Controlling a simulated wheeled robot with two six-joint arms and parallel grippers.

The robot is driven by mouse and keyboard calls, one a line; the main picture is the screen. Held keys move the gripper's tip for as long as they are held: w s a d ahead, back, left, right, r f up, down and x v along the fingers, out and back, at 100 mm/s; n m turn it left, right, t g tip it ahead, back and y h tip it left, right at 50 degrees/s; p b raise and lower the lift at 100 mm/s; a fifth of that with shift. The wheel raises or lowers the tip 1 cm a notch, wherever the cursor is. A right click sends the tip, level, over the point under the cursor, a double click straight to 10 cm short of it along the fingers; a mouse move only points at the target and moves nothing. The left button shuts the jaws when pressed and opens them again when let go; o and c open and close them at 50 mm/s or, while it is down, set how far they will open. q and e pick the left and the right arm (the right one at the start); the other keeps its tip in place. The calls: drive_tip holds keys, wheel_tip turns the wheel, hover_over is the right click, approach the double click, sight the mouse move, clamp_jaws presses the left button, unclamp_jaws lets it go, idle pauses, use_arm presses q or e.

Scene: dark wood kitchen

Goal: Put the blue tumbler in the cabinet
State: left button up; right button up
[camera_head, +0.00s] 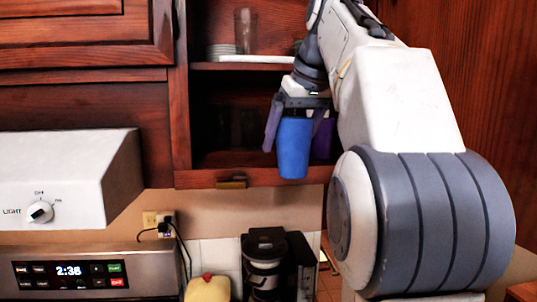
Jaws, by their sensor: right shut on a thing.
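The blue tumbler (294,148) is upright in my right gripper (296,118), which is shut on it from above. It hangs in front of the open wooden cabinet (182,130), before the lower shelf opening, with its base near the height of the cabinet's bottom edge. My left gripper is not in view.
The upper shelf (283,67) holds a clear glass (245,30) and stacked plates (221,49). Dim glasses stand on the dark lower shelf. A white range hood (75,170) is at left. A coffee maker (265,255) stands below the cabinet.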

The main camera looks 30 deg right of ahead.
drive_tip(key=shift+a+r, duration=0.1)
drive_tip(key=shift+r, duration=0.35)
drive_tip(key=w+p, duration=0.2)
drive_tip(key=w, duration=0.2)
drive_tip(key=w+d+p, duration=0.1)
drive_tip(key=w+p, duration=0.1)
drive_tip(key=w, duration=0.2)
drive_tip(key=w+d+p, duration=0.1)
drive_tip(key=w+p, duration=0.2)
drive_tip(key=w, duration=0.2)
drive_tip(key=shift+w, duration=0.25)
drive_tip(key=w+p, duration=0.3)
drive_tip(key=w, duration=0.1)
drive_tip(key=shift+d+r+p, duration=0.2)
drive_tip(key=shift+d+p, duration=0.1)
drive_tip(key=shift+p, duration=0.05)
drive_tip(key=shift+f+b, duration=0.3)
drive_tip(key=shift+f, duration=0.35)
drive_tip(key=shift+s+f, duration=0.15)
drive_tip(key=shift+f, duration=0.3)
